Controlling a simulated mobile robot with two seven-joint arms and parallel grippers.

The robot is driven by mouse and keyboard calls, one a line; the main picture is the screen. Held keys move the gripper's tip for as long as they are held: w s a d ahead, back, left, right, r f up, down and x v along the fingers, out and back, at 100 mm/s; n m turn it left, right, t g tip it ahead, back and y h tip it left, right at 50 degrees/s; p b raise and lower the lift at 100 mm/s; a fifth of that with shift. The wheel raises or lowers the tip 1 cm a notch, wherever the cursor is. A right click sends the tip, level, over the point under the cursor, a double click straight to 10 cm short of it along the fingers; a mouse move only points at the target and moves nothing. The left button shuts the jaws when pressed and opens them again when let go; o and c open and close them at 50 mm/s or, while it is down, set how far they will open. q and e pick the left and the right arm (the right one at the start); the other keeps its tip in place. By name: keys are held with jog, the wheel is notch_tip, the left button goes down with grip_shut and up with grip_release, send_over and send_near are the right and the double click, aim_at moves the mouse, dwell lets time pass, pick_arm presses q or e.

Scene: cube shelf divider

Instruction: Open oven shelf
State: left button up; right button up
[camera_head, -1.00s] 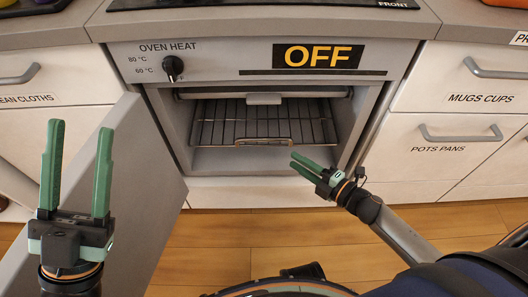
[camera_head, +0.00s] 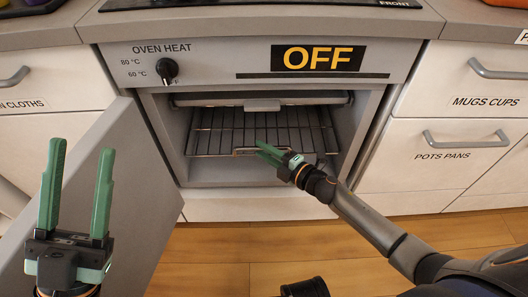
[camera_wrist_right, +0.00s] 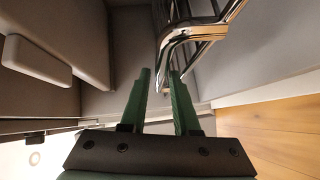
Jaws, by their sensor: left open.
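The oven shelf is a wire rack (camera_head: 225,130) inside the open oven, with a raised front handle bar. My right gripper (camera_head: 262,150) is at the rack's front edge, its fingers pointing into the oven. In the right wrist view the rack's metal bar (camera_wrist_right: 178,40) comes down close to the two green fingertips (camera_wrist_right: 160,80). The fingers are apart; I cannot tell whether the bar lies fully between them. My left gripper (camera_head: 80,148) is open and empty, pointing up in front of the oven door (camera_head: 130,190), which stands swung open at the left.
A broiler-like panel with a grey handle (camera_head: 262,105) sits above the rack; its handle also shows in the wrist view (camera_wrist_right: 36,60). Oven knob (camera_head: 167,70) and OFF display (camera_head: 318,58) are above. Drawers (camera_head: 450,150) flank the right.

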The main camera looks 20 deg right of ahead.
jog(key=shift+w, duration=0.1)
grip_shut()
dwell(1.4)
